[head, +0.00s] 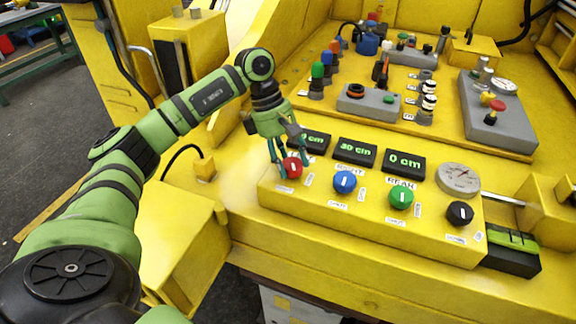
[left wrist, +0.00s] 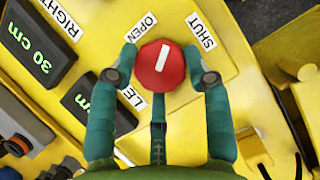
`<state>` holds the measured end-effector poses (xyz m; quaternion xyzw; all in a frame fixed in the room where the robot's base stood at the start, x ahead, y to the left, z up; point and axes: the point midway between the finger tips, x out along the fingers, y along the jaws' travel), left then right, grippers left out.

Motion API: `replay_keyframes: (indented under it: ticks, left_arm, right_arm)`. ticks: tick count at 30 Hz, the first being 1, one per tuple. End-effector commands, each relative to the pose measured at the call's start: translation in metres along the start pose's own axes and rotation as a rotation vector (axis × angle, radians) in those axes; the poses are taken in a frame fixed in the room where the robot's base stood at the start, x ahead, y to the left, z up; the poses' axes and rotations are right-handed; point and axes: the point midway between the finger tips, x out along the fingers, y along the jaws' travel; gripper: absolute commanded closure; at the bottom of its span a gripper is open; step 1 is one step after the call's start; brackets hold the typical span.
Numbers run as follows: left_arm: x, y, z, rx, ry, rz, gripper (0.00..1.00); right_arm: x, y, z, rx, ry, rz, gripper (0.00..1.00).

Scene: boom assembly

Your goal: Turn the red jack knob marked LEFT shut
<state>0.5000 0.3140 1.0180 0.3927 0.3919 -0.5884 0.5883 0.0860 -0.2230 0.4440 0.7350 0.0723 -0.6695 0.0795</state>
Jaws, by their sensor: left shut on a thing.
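The red knob (head: 292,168) sits at the left end of the yellow control box. My left gripper (head: 290,164) comes down on it from above, its fingers on either side. In the left wrist view, the red knob (left wrist: 162,66) lies between the fingertips of my left gripper (left wrist: 163,74), which is shut on it. The knob's white bar is slightly tilted, its upper end between the OPEN label (left wrist: 141,27) and the SHUT label (left wrist: 201,31). The LEFT label (left wrist: 130,97) is partly hidden by a finger. My right gripper is not in view.
A blue knob (head: 345,182), a green knob (head: 401,197) and a black knob (head: 460,213) follow to the right. Behind them stand the 30 cm display (head: 355,151), the 0 cm display (head: 405,163) and a gauge (head: 458,178). The left display (head: 314,139) is partly hidden by my gripper.

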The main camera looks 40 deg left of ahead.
Motion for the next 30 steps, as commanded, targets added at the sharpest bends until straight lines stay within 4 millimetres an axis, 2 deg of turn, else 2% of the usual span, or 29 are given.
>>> replay_keyframes:
  ticks: [3,15,30]
  left_arm:
    - [0.003,0.002,0.005,0.111,-0.011,-0.038,0.84]
    - [0.002,0.002,0.005,0.398,-0.009,-0.16,0.84]
    - [0.003,0.001,0.004,0.527,-0.008,-0.221,0.84]
  right_arm:
    - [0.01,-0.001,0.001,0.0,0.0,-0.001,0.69]
    - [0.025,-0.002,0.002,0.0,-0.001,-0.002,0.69]
    - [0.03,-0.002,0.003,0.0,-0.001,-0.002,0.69]
